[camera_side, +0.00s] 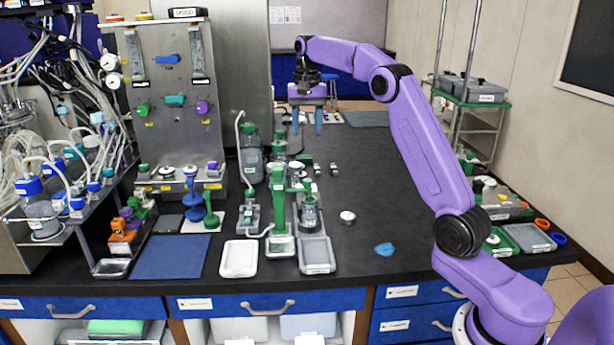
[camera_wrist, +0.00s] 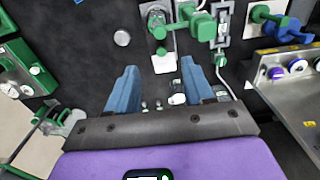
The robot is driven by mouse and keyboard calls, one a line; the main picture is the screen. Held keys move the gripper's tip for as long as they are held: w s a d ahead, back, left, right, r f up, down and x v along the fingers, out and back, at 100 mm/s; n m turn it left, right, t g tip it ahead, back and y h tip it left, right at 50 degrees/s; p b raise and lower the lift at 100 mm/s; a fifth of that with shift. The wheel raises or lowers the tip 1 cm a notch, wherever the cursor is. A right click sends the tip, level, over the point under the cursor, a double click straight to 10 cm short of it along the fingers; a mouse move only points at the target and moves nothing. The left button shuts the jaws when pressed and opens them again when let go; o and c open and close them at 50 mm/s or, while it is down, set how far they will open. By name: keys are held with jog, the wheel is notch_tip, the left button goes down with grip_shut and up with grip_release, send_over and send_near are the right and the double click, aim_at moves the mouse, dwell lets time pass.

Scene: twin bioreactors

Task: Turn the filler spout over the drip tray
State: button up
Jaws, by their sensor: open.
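My gripper (camera_side: 307,122) is open and empty, pointing down high above the back of the black bench; its two blue fingers also show in the wrist view (camera_wrist: 158,80). What looks like the filler is a green column (camera_side: 278,205) on a pale base at the front middle, well in front of and below my gripper. Green arms branch near its top; which one is the spout is unclear. A grey tray (camera_side: 317,258) lies at its right and a white tray (camera_side: 239,260) at its left. I cannot tell which is the drip tray. Green fittings (camera_wrist: 203,27) show beyond my fingers in the wrist view.
A steel panel (camera_side: 165,100) with gauges and coloured knobs stands at the left. A blue mat (camera_side: 168,257) lies before it. A small round white cup (camera_side: 347,217) and a blue patch (camera_side: 384,249) lie on the bench, which is mostly clear right of the grey tray.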

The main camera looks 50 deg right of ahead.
aim_at(307, 180)
notch_tip(307, 180, down, 15)
jog(key=shift+f, duration=0.1)
dwell(0.4)
grip_shut()
